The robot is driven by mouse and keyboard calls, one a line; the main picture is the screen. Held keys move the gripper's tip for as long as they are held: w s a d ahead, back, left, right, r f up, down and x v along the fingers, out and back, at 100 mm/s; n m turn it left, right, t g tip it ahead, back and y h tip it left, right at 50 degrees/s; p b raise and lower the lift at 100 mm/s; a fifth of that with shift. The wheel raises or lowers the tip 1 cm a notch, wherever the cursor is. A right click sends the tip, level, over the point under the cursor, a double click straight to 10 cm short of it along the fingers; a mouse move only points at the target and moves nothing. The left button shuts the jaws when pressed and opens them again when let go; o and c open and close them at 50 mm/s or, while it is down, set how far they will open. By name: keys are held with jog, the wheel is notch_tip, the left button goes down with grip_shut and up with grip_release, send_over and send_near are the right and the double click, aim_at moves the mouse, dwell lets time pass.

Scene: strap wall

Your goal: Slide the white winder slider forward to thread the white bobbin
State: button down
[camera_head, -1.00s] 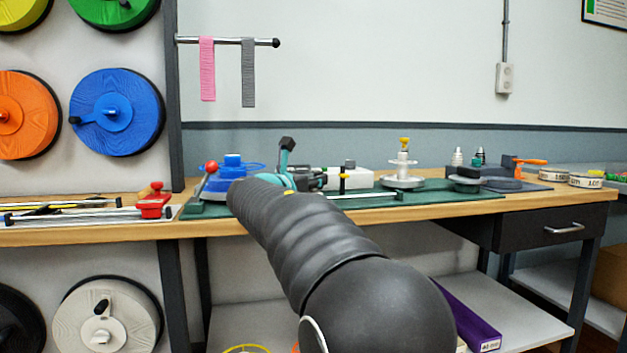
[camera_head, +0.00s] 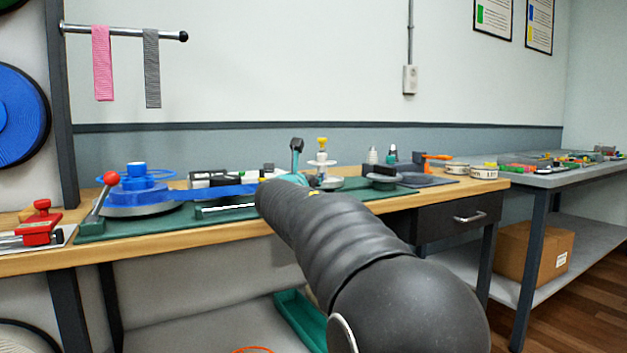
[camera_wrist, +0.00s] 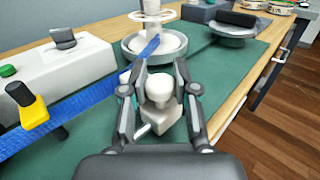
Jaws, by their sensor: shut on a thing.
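The white winder slider (camera_wrist: 162,122) is a small block with a round knob, low in the middle of the wrist view. My gripper (camera_wrist: 160,78) is shut on its knob, one finger on each side. A blue strap (camera_wrist: 75,98) runs from the left past the slider, its end at the winder base. The white bobbin (camera_wrist: 152,12) stands upright over a round grey base (camera_wrist: 128,50), just beyond the fingertips; whether the strap enters it I cannot tell. In the head view the bobbin (camera_head: 322,160) has a yellow top; my arm hides the slider.
A blue strap reel (camera_head: 135,190) and a red-knobbed lever (camera_head: 103,190) stand at the left. A white block (camera_wrist: 60,70) and a yellow-and-black clamp (camera_wrist: 30,108) flank the strap. A dark round fixture (camera_wrist: 233,27) is beyond. The green mat (camera_wrist: 225,75) right of my gripper is clear.

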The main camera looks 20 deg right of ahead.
jog(key=shift+d+r, duration=0.1)
jog(key=c, duration=0.9)
grip_release()
jog(key=shift+d, duration=0.2)
jog(key=shift+a, duration=0.1)
jog(key=shift+s+a, duration=0.4)
jog(key=v, duration=1.1)
